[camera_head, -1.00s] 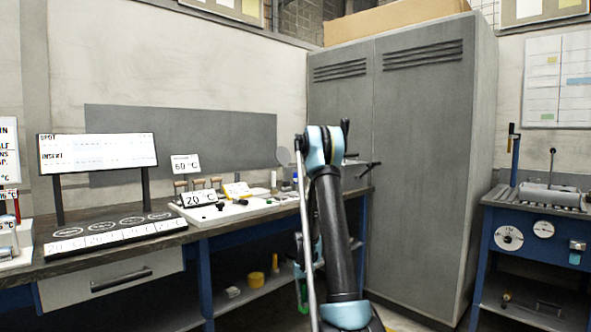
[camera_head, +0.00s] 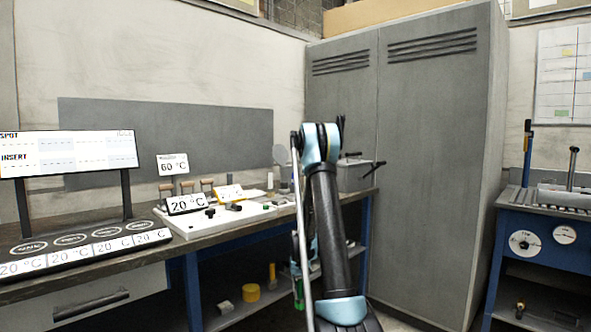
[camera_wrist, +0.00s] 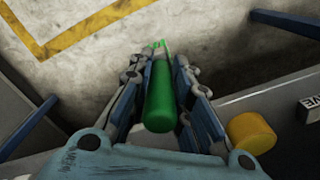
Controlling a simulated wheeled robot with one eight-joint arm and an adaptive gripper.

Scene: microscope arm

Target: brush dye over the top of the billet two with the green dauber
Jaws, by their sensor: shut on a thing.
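My gripper (camera_wrist: 160,82) is shut on the green dauber (camera_wrist: 160,100), a green cylinder held lengthwise between the two fingers in the wrist view. Its far end points over the concrete floor. In the head view a bit of green shows beside my arm, low down by the bench's lower shelf (camera_head: 299,290); my fingers are mostly hidden there by the arm. I cannot make out billet two in either view. Four labelled round spots with 20 °C plates lie on a dark strip (camera_head: 85,250) at the left of the bench.
The bench (camera_head: 130,262) runs along the wall, with a white tray (camera_head: 225,222) and several handled tools on it. A yellow cylinder (camera_wrist: 252,132) stands on the lower shelf near my gripper. A tall grey cabinet (camera_head: 430,160) is behind my arm; a blue machine stand (camera_head: 540,240) is at right.

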